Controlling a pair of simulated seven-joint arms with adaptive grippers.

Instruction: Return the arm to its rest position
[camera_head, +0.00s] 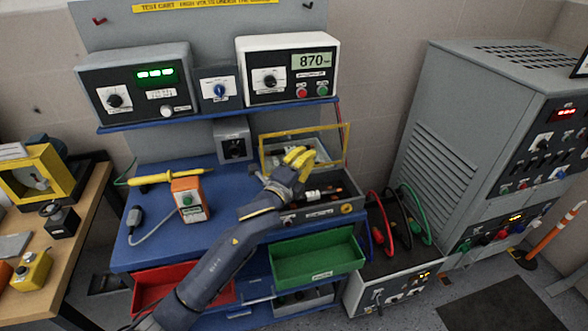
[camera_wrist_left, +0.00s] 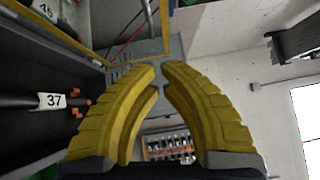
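My left arm reaches in from the bottom of the head view, across the blue bench. My left gripper (camera_head: 299,158) has yellow fingers and is over the open test box (camera_head: 345,206), in front of its yellow-framed clear lid (camera_head: 330,130). In the left wrist view its fingertips (camera_wrist_left: 162,68) come together, and I see no object held between them. Part of the box interior is hidden behind the hand. My right gripper is not in view.
Instruments fill the shelf (camera_head: 220,115) behind. An orange meter (camera_head: 190,198) with a yellow probe (camera_head: 172,177) lies left of my arm. Green (camera_head: 318,262) and red (camera_head: 165,285) bins are at the front. A grey cabinet (camera_head: 470,130) and looped cables (camera_head: 417,215) stand right.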

